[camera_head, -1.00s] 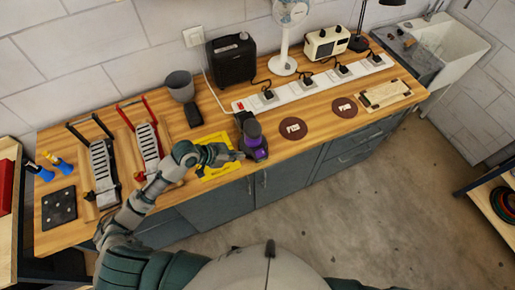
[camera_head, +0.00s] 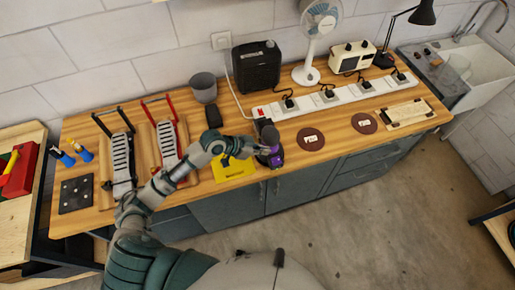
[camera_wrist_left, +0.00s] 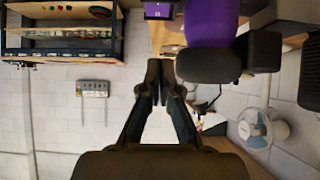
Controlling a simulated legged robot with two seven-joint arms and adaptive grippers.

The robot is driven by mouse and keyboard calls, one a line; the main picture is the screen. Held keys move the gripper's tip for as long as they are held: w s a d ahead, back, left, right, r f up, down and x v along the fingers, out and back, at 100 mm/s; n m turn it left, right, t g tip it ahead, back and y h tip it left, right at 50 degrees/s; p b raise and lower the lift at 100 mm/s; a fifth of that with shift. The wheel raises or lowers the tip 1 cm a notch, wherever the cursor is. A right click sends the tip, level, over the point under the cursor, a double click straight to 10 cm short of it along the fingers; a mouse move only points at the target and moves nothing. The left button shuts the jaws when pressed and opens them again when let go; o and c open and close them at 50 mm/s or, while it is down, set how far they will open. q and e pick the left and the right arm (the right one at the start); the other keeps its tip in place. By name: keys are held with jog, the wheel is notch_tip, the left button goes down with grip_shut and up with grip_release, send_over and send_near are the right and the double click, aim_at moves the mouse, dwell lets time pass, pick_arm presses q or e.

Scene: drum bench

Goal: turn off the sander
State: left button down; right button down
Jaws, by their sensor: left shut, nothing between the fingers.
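The sander (camera_head: 275,160), dark with purple parts, stands at the front edge of the wooden bench. Its purple body (camera_wrist_left: 210,22) and dark grey part fill the upper right of the left wrist view, close to the camera. My left gripper (camera_head: 255,150) is just left of the sander in the head view, partly covering it. In the left wrist view the fingers (camera_wrist_left: 160,72) meet at the tips, shut and empty, beside the sander. I cannot tell whether they touch it. The sander's switch cannot be made out. My right gripper is not in view.
A yellow mat (camera_head: 230,174) lies under my left arm. Behind the sander runs a white power strip (camera_head: 292,107) with a red switch (camera_head: 259,112) and several black plugs. A black speaker-like box (camera_head: 257,66), a fan (camera_head: 311,45) and round brown discs (camera_head: 311,139) stand or lie nearby.

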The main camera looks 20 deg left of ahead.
aim_at(281, 157)
pick_arm(q)
jog(key=x, duration=0.4)
jog(key=shift+d+r, duration=0.1)
jog(key=f, duration=0.2)
jog(key=d+f+p, duration=0.1)
jog(key=shift+w+f, duration=0.25)
jog(key=shift+f, duration=0.55)
jog(key=shift+a, duration=0.1)
